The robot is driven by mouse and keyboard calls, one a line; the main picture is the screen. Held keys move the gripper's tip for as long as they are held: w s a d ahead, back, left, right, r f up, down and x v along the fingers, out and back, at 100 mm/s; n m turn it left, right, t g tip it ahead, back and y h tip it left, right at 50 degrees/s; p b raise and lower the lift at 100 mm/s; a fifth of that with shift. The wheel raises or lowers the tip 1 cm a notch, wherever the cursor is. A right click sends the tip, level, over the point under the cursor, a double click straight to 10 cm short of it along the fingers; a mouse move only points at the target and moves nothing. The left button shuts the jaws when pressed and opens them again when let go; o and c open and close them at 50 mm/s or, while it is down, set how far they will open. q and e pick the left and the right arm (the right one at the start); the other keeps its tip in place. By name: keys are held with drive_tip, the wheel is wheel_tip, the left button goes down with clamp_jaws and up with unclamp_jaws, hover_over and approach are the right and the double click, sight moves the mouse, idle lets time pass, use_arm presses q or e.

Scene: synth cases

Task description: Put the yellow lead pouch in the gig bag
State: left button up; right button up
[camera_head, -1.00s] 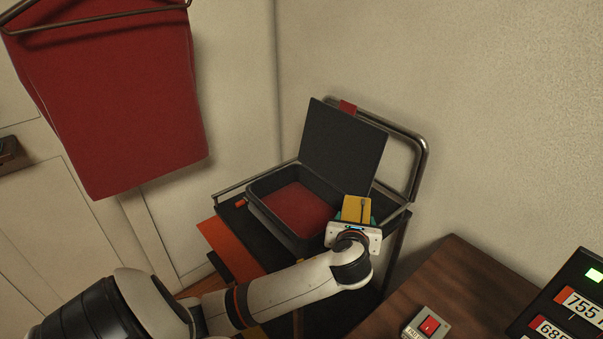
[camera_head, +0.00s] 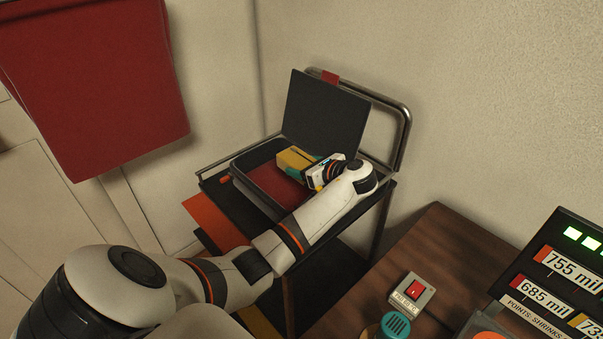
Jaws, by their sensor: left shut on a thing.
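The gig bag (camera_head: 240,182) is an open dark case with a red lining, on a black cart, its dark lid standing up at the back. The yellow pouch (camera_head: 293,158) is held over the right part of the bag's opening. My left gripper (camera_head: 309,168) is shut on the pouch, with teal fingertips at its side. I cannot tell whether the pouch touches the red lining. My arm hides the bag's front right corner.
The cart has a metal push handle (camera_head: 404,118) behind the lid. A wooden table (camera_head: 440,235) at the right holds a red switch box (camera_head: 411,292) and a dark panel with labels (camera_head: 560,262). A red cloth (camera_head: 95,90) hangs at upper left.

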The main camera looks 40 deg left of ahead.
use_arm(q)
wheel_tip(320, 180, down, 4)
drive_tip(key=shift+r, duration=0.1)
drive_tip(key=shift+f, duration=0.25)
drive_tip(key=shift+f, duration=0.55)
drive_tip(key=o, duration=1)
drive_tip(key=shift+o, duration=0.2)
